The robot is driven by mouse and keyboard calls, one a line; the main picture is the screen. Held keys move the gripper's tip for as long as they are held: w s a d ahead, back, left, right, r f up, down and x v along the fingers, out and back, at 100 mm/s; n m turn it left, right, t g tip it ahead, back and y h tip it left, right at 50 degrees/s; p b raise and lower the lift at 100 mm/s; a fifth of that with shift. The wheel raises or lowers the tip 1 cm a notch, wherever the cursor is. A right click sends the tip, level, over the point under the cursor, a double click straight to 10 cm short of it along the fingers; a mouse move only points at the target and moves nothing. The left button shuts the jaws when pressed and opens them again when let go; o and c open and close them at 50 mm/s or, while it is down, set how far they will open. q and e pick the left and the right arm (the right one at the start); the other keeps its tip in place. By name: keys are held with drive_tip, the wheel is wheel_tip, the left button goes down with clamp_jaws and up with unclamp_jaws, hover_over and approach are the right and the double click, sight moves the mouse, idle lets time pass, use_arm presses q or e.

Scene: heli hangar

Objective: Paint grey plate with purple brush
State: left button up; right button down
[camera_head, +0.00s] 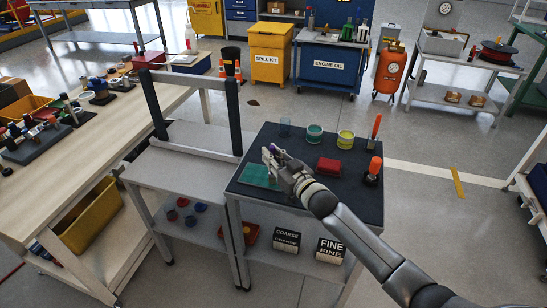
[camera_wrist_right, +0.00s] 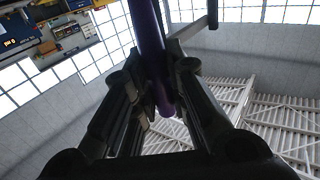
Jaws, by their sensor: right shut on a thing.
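My right gripper (camera_head: 270,156) is over the left part of a dark-topped cart (camera_head: 300,208), just above a green mat (camera_head: 256,176). It is shut on the purple brush (camera_head: 274,148), of which only a small purple bit shows in the head view. In the right wrist view the purple handle (camera_wrist_right: 150,45) runs up between the fingers; the bristles cannot be made out. A light grey flat panel (camera_head: 205,138) lies between two dark uprights left of the gripper; I cannot tell whether it is the grey plate. The gripper is apart from it. My left gripper is out of view.
The cart top also holds a teal pot (camera_head: 314,134), a yellow pot (camera_head: 345,140), a red block (camera_head: 328,167) and orange-handled tools (camera_head: 374,168). A dark upright (camera_head: 234,115) stands close left of the gripper. A cluttered wooden bench (camera_head: 110,140) is at left.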

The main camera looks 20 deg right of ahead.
drive_tip(key=shift+w+a, duration=0.2)
drive_tip(key=shift+a, duration=0.05)
drive_tip(key=r+p, duration=0.2)
drive_tip(key=shift+a+r, duration=0.25)
drive_tip(key=shift+r, duration=0.05)
drive_tip(key=shift+s+d+r+p, duration=0.1)
drive_tip(key=shift+d+r+p, duration=0.05)
drive_tip(key=shift+r+p, duration=0.4)
drive_tip(key=shift+s+d+r+p, duration=0.15)
drive_tip(key=shift+r+p, duration=0.25)
drive_tip(key=shift+r, duration=0.2)
drive_tip(key=shift+w+r+p, duration=0.15)
drive_tip(key=shift+r+p, duration=0.15)
drive_tip(key=shift+r, duration=0.05)
drive_tip(key=shift+a+r+p, duration=0.15)
drive_tip(key=shift+r+p, duration=0.5)
drive_tip(key=shift+r, duration=0.1)
drive_tip(key=shift+r+p, duration=0.4)
drive_tip(key=shift+r, duration=0.1)
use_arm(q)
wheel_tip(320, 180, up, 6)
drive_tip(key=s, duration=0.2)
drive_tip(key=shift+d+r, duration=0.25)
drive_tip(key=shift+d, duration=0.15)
